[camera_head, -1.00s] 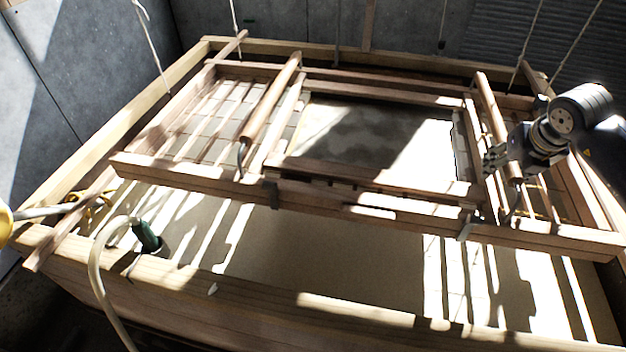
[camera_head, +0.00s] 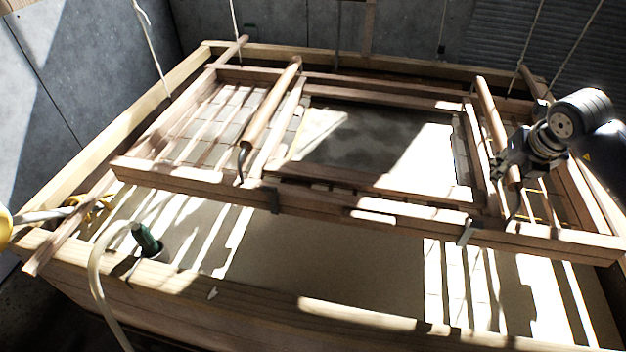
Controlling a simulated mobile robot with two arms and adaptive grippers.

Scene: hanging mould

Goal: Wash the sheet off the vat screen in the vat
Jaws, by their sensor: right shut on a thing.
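The wooden vat (camera_head: 120,287) fills the view and holds pale, cloudy liquid (camera_head: 330,250), striped by sun and shadow. The vat screen (camera_head: 380,135) lies in a wooden frame (camera_head: 330,205) hung by cords over the vat. Its surface is dark grey at the back and bright in the sun; I cannot tell a separate sheet on it. My right gripper (camera_head: 507,172) is shut on the right round wooden handle (camera_head: 492,118), at its near part. The left round handle (camera_head: 271,100) has no gripper on it.
A pale hose (camera_head: 95,275) with a green end (camera_head: 147,239) hangs over the vat's front left rim. A yellow item (camera_head: 98,208) lies at the left. Cords (camera_head: 151,45) hang around the frame. Grey walls (camera_head: 90,60) stand behind.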

